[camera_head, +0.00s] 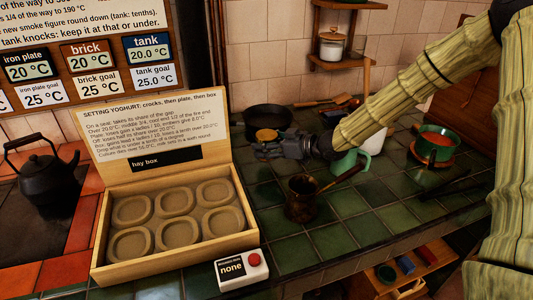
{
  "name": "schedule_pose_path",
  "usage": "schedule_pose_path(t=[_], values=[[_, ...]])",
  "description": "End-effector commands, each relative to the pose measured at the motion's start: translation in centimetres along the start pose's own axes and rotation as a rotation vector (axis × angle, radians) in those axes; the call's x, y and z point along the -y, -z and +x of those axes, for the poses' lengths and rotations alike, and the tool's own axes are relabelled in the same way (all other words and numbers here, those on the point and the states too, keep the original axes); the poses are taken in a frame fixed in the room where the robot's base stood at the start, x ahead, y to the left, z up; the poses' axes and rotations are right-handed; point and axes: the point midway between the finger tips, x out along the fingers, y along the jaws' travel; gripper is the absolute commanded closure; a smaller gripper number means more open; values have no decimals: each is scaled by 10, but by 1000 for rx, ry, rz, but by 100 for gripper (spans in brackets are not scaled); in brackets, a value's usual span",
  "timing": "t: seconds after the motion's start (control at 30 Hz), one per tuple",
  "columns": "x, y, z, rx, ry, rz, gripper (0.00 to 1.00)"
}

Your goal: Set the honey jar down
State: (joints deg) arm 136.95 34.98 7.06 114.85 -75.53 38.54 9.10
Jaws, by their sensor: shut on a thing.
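My gripper (266,147) reaches in from the right and points left, just right of the open box lid. It is shut on the honey jar (267,135), of which only a small amber-brown top shows above the fingers. The fingers hide the rest of the jar. I cannot tell whether its base touches the green tiled counter (265,193) or hangs above it.
A black pan (268,117) stands behind the gripper. A dark pot (302,199) and a green jug (345,162) stand in front of and below my arm. The open hay box (168,257) is at left. Bare tiles lie between box and pot.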

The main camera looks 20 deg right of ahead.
Motion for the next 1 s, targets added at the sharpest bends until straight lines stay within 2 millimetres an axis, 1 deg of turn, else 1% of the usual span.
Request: schedule_pose_path(t=[0.1, 0.23, 0.63, 0.67, 0.7, 0.77, 0.8, 1.0], values=[[0, -15, 4, 1, -1, 3, 81], [-1, -27, 8, 1, -2, 2, 81], [-1, -32, 10, -1, -1, 0, 81], [0, -33, 10, 1, -1, 1, 41], [0, -32, 10, 1, -1, 1, 34], [-1, -32, 10, 1, -1, 1, 23], [-1, -32, 10, 1, -1, 1, 21], [0, -32, 10, 1, -1, 1, 21]])
